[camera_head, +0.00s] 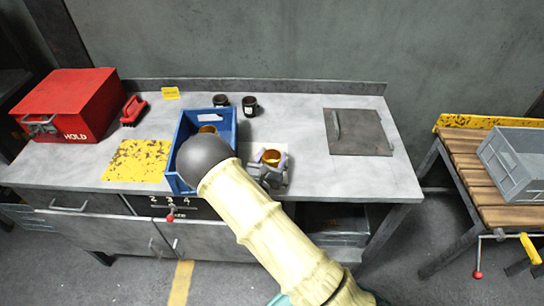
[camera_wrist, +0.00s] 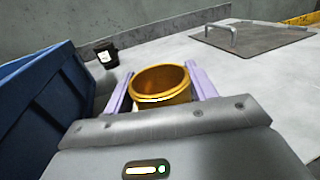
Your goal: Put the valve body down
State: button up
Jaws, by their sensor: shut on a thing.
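The valve body (camera_head: 271,157) is a brass-coloured, hollow, round piece on the right side of the blue crate. It shows in the wrist view (camera_wrist: 161,84) with its open top facing up, between two pale lavender fingers. My gripper (camera_head: 268,160) is shut on it. Its lower part is hidden by my gripper, so I cannot tell whether it touches the surface below. A pale patch (camera_head: 284,148) shows on the grey bench around it. A similar brass piece (camera_head: 208,129) is inside the blue crate (camera_head: 230,122).
A yellow worn mat (camera_head: 138,160), a red brush (camera_head: 132,110) and a red HOLD box (camera_head: 72,105) are to the left. A dark plate with a handle (camera_head: 357,132) lies right. The bench's right front (camera_head: 360,180) is clear.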

jog(key=shift+f, duration=0.15)
jog(key=o, duration=1.3)
jog(key=shift+c, duration=0.2)
jog(key=shift+a+r, duration=0.1)
jog(key=shift+r, duration=0.1)
jog(key=b+v, duration=0.2)
jog(key=v, duration=1)
jog(key=shift+b, duration=0.3)
